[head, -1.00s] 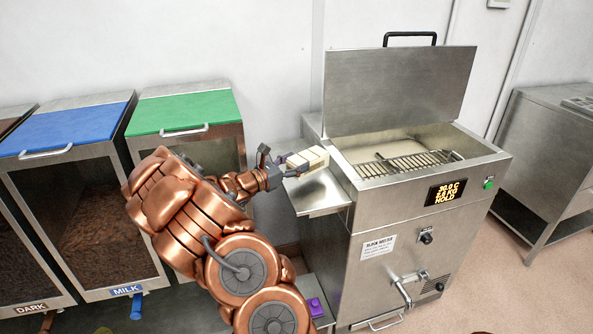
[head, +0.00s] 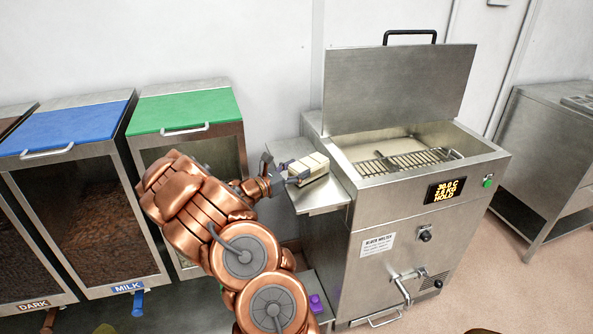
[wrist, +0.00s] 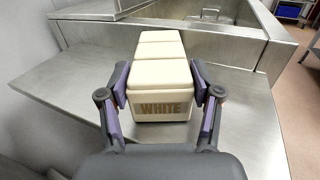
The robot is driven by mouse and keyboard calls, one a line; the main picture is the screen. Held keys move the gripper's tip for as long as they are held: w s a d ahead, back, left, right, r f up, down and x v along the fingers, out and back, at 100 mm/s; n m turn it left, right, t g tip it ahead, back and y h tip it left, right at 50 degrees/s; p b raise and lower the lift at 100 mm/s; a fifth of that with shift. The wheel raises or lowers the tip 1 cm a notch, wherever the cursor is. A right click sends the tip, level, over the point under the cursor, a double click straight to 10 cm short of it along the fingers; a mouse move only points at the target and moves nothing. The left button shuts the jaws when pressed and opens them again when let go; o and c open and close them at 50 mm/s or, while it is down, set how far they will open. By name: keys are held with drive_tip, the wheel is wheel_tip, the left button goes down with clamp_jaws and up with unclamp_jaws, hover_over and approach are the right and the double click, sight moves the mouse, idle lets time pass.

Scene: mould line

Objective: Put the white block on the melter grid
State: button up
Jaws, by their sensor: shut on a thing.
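The white block (head: 308,165) is cream coloured, ridged into sections, with "WHITE" on its near end in the wrist view (wrist: 160,90). My gripper (head: 291,174) is shut on it, with a finger on each side near its end, also in the wrist view (wrist: 161,88). The block is over the melter's left side shelf; whether it touches the shelf is unclear. The block melter (head: 400,226) stands to the right with its lid (head: 398,90) raised. The melter grid (head: 410,162) lies inside the open tank, with pale material beside it, and looks bare.
The tank's rim (head: 345,163) stands between the side shelf (head: 322,200) and the grid. Bins with green (head: 185,112) and blue (head: 65,128) lids stand at left. A steel table (head: 545,150) is at far right. The melter display (head: 445,191) reads HOLD.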

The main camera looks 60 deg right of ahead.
drive_tip(key=shift+f, duration=0.15)
drive_tip(key=o, duration=1.7)
drive_tip(key=shift+r, duration=0.25)
drive_tip(key=shift+w+a+f, duration=0.1)
drive_tip(key=shift+w+a, duration=0.1)
drive_tip(key=shift+a, duration=0.05)
drive_tip(key=b+v, duration=0.1)
drive_tip(key=v, duration=1)
drive_tip(key=shift+a, duration=0.2)
